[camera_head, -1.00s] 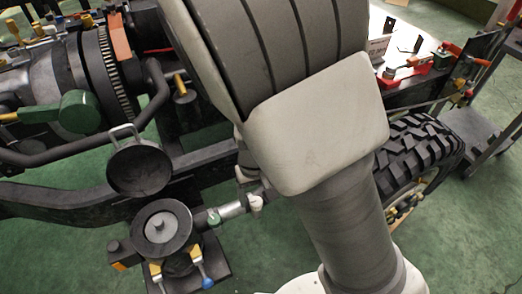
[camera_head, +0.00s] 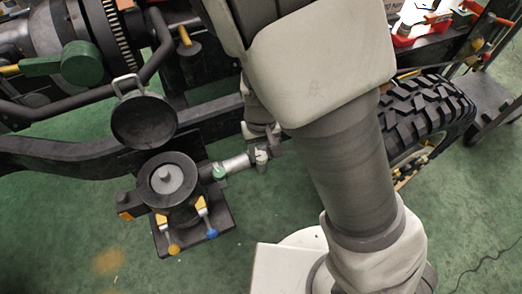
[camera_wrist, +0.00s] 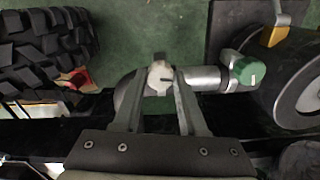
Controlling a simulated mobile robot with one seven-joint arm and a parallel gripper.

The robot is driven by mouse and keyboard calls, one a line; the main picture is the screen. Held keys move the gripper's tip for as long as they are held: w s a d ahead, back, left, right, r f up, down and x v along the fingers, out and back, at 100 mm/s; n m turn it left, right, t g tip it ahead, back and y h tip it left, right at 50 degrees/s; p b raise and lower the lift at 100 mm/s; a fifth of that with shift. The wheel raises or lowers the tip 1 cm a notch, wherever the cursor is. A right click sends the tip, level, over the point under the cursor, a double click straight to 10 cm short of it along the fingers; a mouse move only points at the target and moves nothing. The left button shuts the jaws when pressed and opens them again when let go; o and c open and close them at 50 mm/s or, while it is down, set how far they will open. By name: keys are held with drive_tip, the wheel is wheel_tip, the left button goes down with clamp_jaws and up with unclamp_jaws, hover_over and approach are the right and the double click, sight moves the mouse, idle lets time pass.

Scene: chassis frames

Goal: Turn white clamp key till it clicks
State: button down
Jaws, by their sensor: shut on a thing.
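The white clamp key (camera_wrist: 160,75) sits on a silver pipe (camera_wrist: 205,78) in the wrist view, between my two fingers. It also shows small and pale in the head view (camera_head: 261,156), at the right end of the same pipe (camera_head: 236,163). My gripper (camera_wrist: 160,84) is shut on the key, one finger on each side of it. In the head view my gripper (camera_head: 263,142) is small and partly hidden by my arm. The key's exact turn angle is hard to tell.
A green knob (camera_wrist: 247,72) is on the pipe, right of the key. A round dark housing (camera_head: 167,182) with blue and yellow-tipped levers stands left of it. A dark pan-like part (camera_head: 143,122) is above the housing. A knobby tyre (camera_head: 435,108) is at the right.

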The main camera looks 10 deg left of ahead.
drive_tip(key=shift+r+m+p, duration=0.1)
drive_tip(key=shift+m+p, duration=0.2)
drive_tip(key=shift+p, duration=0.05)
drive_tip(key=shift+r+m+p, duration=0.1)
drive_tip(key=shift+m+p, duration=0.75)
drive_tip(key=shift+m, duration=0.05)
drive_tip(key=m+p, duration=0.2)
drive_tip(key=m, duration=0.1)
drive_tip(key=shift+m+p, duration=0.3)
drive_tip(key=shift+p, duration=0.05)
drive_tip(key=m+p, duration=0.3)
drive_tip(key=m, duration=0.2)
drive_tip(key=shift+m+p, duration=0.3)
drive_tip(key=shift+p, duration=0.05)
drive_tip(key=shift+f+m, duration=0.2)
drive_tip(key=shift+m, duration=0.1)
drive_tip(key=shift+c, duration=2.2)
unclamp_jaws()
